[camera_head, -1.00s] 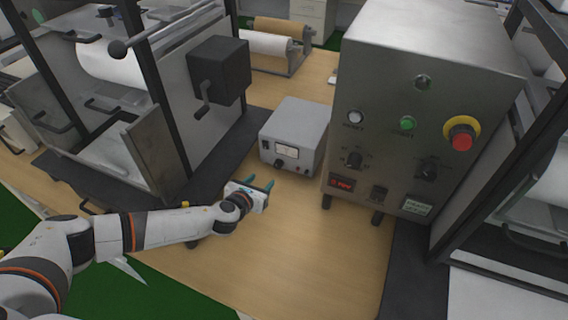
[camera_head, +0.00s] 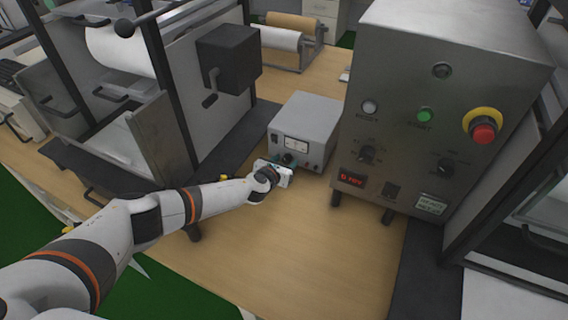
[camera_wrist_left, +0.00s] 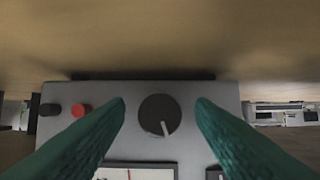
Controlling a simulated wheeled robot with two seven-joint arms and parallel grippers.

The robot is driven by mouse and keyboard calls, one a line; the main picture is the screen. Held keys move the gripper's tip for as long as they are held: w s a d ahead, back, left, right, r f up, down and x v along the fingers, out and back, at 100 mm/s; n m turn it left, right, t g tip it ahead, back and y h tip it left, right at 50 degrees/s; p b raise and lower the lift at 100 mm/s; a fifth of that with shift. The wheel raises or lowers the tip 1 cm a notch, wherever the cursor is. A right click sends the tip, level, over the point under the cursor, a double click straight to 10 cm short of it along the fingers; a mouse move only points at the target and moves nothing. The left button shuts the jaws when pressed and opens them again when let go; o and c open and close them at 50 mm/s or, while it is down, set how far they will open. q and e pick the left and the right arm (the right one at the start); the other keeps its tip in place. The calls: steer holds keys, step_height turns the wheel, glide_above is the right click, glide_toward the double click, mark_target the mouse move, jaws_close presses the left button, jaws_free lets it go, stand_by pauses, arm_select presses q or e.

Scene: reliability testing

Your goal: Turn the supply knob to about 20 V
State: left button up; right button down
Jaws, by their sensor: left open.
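The power supply (camera_head: 305,117) is a small grey box on the wooden bench, with a white meter (camera_head: 296,144) on its front. Its supply knob (camera_head: 288,158) is dark and sits below the meter. In the left wrist view the knob (camera_wrist_left: 159,115) is round and black with a pale pointer line, and the meter (camera_wrist_left: 135,173) is cut off by the lower edge. My left gripper (camera_head: 283,162) is at the front of the supply. In the wrist view its green fingers (camera_wrist_left: 160,112) are open, one on each side of the knob, with gaps showing. My right gripper is not in view.
A large steel control box (camera_head: 440,110) with a red emergency button (camera_head: 484,133) stands close right of the supply. A framed machine with a black box (camera_head: 228,58) stands left. The bench front (camera_head: 300,235) is clear.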

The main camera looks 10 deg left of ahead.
arm_select(q)
steer(key=c, duration=1)
steer(key=shift+r+m+y+p, duration=0.1)
steer(key=shift+m+y+p, duration=0.2)
steer(key=shift+p, duration=0.25)
steer(key=shift+d+m+y+p, duration=0.15)
steer(key=shift+m+y+p, duration=0.25)
steer(key=shift+m+p, duration=0.35)
steer(key=shift+m+t+y+p, duration=0.3)
steer(key=shift+m+y+p, duration=0.15)
steer(key=shift+m, duration=0.2)
steer(key=shift+s+d+f+m+y, duration=0.1)
steer(key=shift+f+m+y, duration=0.1)
steer(key=shift+m+y, duration=0.4)
steer(key=o, duration=1)
